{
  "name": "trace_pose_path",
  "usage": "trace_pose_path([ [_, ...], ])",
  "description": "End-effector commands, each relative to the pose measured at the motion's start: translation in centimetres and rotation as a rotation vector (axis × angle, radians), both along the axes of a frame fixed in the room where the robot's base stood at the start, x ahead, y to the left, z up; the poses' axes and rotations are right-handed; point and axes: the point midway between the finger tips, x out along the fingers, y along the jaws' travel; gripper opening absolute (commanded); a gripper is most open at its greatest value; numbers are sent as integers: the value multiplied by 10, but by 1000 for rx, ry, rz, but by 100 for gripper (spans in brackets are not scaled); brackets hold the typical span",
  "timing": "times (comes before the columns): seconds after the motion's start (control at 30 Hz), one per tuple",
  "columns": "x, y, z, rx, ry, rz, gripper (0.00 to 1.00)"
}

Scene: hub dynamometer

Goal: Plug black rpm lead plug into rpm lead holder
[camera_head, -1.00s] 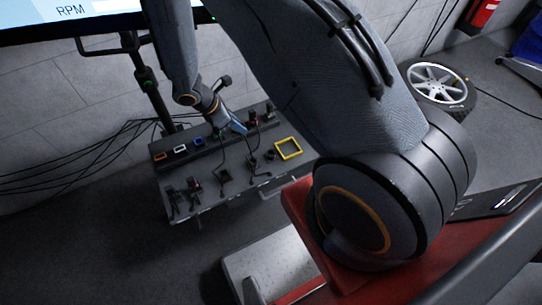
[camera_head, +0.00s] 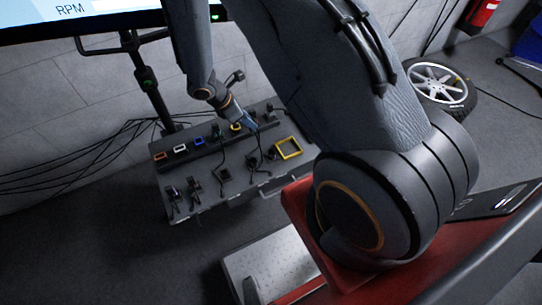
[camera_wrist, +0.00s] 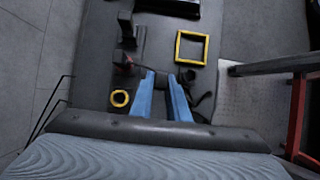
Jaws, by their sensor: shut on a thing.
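My gripper (camera_wrist: 164,80) has blue fingers and is shut on a dark piece, the black rpm lead plug (camera_wrist: 162,77), mostly hidden between the fingertips. In the head view, my gripper (camera_head: 250,124) is over the back right part of the bench. A dark upright fixture with a bit of red (camera_wrist: 123,62) stands left of and beyond the fingertips in the wrist view. I cannot tell for certain which fixture is the rpm lead holder, or whether the plug touches one.
The grey bench (camera_head: 235,187) carries a yellow square frame (camera_head: 288,148), a yellow ring (camera_head: 236,127), orange (camera_head: 160,156), white (camera_head: 180,149) and blue (camera_head: 199,142) sockets. Several dark leads lie in front. A dark post stands behind; a red frame is at right.

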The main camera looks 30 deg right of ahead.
Motion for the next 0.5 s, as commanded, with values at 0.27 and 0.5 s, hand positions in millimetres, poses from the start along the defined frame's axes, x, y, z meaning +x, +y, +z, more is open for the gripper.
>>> trace_pose_path([
  [0.27,0,-15,0,0,0,-1,0],
  [0.5,-1,-28,0,0,0,-1,0],
])
